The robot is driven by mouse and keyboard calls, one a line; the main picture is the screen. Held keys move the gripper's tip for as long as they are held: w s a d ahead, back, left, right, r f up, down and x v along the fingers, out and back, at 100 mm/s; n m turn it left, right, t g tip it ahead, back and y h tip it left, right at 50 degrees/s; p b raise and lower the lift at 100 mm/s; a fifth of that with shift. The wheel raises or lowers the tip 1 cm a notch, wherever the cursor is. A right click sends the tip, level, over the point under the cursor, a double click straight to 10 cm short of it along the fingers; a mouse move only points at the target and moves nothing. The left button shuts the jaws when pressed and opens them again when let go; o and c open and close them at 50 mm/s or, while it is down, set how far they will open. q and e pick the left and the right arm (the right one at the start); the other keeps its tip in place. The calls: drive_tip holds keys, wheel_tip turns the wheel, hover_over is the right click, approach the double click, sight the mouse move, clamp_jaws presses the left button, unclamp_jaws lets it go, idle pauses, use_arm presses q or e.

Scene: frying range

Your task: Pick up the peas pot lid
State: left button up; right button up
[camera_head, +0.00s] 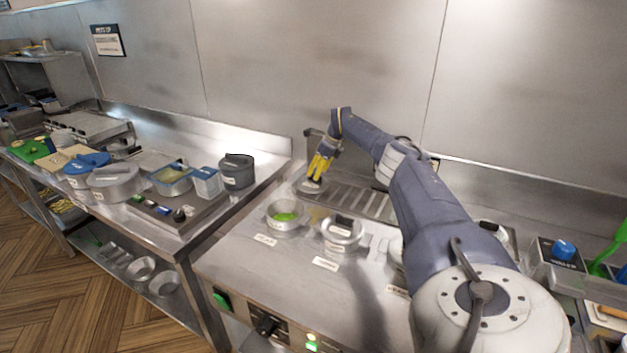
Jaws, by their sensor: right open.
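My right gripper (318,172), with yellow fingers, reaches in from the right and points down at the back of the range. It is open. A small round metal lid (311,188) with a dark handle lies just below its fingertips, at the left end of the slatted tray. The fingertips are at or just above the handle; I cannot tell if they touch it. The pot with green peas (285,217) stands uncovered in front of the tray. My left gripper is not in view.
The slatted metal tray (362,202) runs along the back, near the wall. A dark grey pot (237,171) stands on the left counter. My right arm hides part of the range's right side.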

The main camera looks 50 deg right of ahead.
sight(313, 181)
drive_tip(key=shift+x, duration=1.55)
clamp_jaws()
